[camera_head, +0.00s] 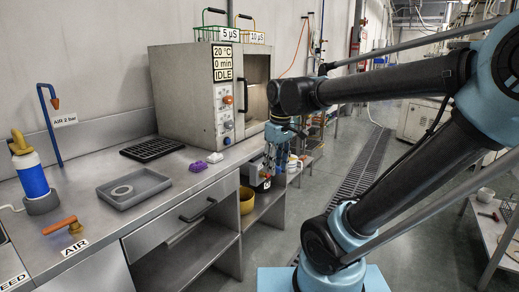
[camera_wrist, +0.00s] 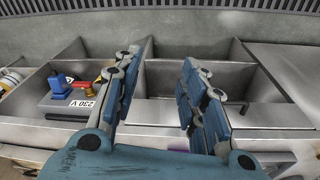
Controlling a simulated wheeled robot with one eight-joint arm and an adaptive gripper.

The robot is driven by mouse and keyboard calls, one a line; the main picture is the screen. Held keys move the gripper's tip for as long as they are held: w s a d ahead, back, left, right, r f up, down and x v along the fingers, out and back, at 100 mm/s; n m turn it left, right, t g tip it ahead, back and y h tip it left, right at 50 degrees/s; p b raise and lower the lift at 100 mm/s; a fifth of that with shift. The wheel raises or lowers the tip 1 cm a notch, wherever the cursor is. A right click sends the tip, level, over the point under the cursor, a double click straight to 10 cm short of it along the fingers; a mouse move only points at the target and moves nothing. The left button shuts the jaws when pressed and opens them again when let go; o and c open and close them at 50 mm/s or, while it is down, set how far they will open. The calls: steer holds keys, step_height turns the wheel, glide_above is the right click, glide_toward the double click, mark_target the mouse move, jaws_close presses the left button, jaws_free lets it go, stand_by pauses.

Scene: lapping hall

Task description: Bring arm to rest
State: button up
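My arm reaches out from the right of the head view, and my gripper (camera_head: 268,168) hangs down past the bench's front edge, near the oven. In the wrist view my gripper (camera_wrist: 163,68) has its two blue fingers spread apart with nothing between them. Below the fingers are open grey compartments and the floor. The fingertips appear apart from any surface, though in the head view they overlap the shelf behind them.
The grey oven (camera_head: 200,95) reads 20 °C, 0 min, IDLE. The steel bench (camera_head: 85,215) carries a grey tray (camera_head: 150,190), a black rack (camera_head: 152,149) and a blue bottle (camera_head: 33,178). A yellow bucket (camera_head: 246,200) sits below. A box marked 230 V (camera_wrist: 76,103) lies beside the left finger.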

steer(key=s+d+f+m, duration=0.8)
steer(key=s+d+f, duration=0.2)
steer(key=d+f, duration=0.3)
steer(key=shift+d+f+t+h, duration=0.25)
steer(key=shift+t+h, duration=0.05)
steer(key=shift+t, duration=0.1)
steer(key=shift+w, duration=0.1)
steer(key=shift+c, duration=0.6)
